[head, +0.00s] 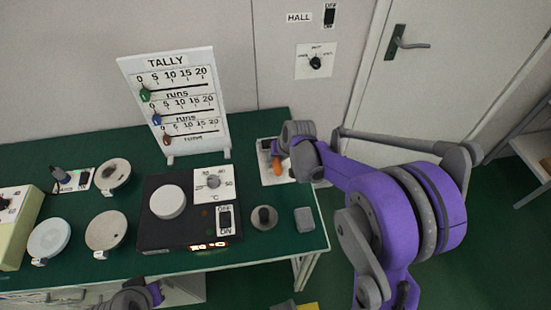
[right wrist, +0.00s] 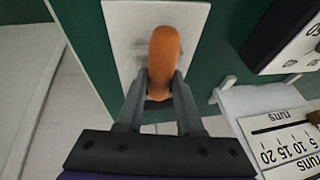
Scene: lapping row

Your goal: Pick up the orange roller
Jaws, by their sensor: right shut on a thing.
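The orange roller (right wrist: 164,50) is a rounded orange piece in the right wrist view, over a pale plate (right wrist: 118,35). My right gripper (right wrist: 160,88) is shut on its near end, one finger on each side. In the head view the orange roller (head: 276,164) shows only in part beside my right gripper (head: 286,165), at the table's right back corner. I cannot tell whether the roller touches the plate. Part of my left arm, with its gripper (head: 136,296), shows at the bottom edge of the head view; its fingers cannot be made out.
The green table (head: 275,270) bears a black unit (head: 165,238) with a dial and switch, several round discs, a grey block (head: 304,219) and a small round knob (head: 264,217). The TALLY board (head: 180,138) stands at the back, left of my right gripper. A door is at the right.

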